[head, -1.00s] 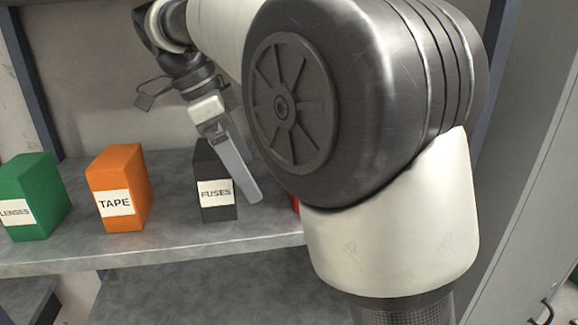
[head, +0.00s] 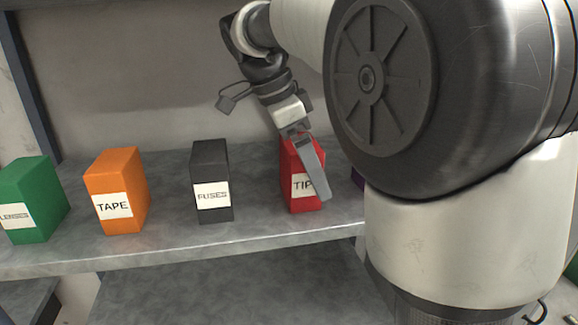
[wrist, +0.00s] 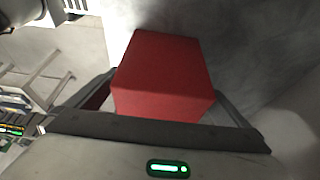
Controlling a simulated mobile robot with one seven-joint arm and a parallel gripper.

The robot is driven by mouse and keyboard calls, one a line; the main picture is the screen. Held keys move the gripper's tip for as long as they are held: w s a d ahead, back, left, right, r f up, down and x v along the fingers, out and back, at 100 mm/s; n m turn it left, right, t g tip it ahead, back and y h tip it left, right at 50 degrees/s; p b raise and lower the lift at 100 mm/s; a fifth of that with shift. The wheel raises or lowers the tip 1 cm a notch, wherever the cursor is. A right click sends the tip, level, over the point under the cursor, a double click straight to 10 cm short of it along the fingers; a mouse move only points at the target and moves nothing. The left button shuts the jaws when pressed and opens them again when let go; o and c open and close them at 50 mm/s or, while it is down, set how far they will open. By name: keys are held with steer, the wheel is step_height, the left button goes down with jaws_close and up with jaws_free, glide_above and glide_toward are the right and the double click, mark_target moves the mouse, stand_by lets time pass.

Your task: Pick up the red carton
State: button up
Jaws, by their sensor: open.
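The red carton (head: 297,190) stands upright on the grey shelf (head: 180,244), with a white label reading "TIP" and the rest hidden by a finger. My gripper (head: 316,190) is at the carton, one finger slanting down across its front right side in the head view. In the wrist view the red carton (wrist: 163,75) sits between the two open fingers, one on its left and one on its right. I cannot tell whether either finger touches it.
A black FUSES carton (head: 210,170), an orange TAPE carton (head: 118,180) and a green LENSES carton (head: 35,200) stand in a row to the left. A purple thing (head: 357,178) shows partly behind my arm at the right. A gap of bare shelf separates the black and red cartons.

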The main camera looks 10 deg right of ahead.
steer(key=shift+f, duration=0.1)
steer(key=c, duration=1.3)
